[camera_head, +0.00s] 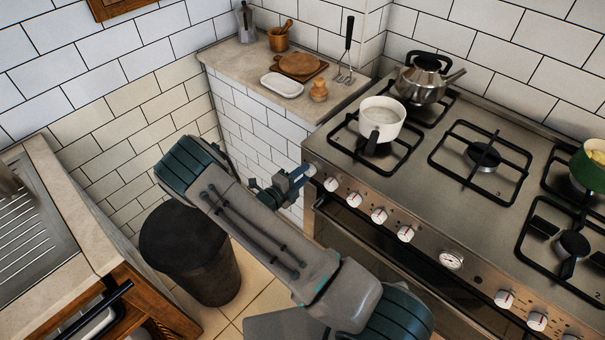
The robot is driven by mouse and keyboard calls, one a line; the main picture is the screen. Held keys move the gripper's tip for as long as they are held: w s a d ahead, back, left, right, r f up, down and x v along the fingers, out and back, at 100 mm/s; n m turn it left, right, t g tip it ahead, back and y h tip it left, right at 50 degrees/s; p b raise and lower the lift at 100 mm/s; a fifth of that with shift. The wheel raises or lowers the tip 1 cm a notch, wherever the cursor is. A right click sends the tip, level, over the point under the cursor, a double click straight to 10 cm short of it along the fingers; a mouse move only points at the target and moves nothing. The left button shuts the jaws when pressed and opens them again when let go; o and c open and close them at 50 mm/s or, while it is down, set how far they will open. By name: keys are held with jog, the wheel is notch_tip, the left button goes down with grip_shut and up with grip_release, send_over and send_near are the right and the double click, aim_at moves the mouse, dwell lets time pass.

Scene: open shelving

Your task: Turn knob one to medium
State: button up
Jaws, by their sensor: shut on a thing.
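The stove's front panel (430,248) carries a row of white knobs. Knob one (311,170) is at the far left end of the row, and only a small part of it shows past the fingers. My gripper (304,173) is at this knob, with its fingers shut on it. The fingers hide the knob's pointer and most of its face, so I cannot tell its setting. The neighbouring knob (330,184) is just to the right, clear of the fingers.
A white saucepan (383,113) and a steel kettle (422,80) stand on the left burners; a green pot (589,167) is at the right. A counter (235,62) with utensils lies behind my arm. A dark bin (200,255) stands on the floor below.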

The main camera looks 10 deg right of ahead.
jog(key=shift+w+a, duration=0.1)
dwell(0.5)
jog(key=o, duration=1)
jog(key=f+b+v, duration=0.1)
jog(key=b+v, duration=0.1)
jog(key=v, duration=1.1)
jog(key=shift+s+a+r, duration=0.25)
jog(key=shift+a+r, duration=0.1)
jog(key=shift+r, duration=0.1)
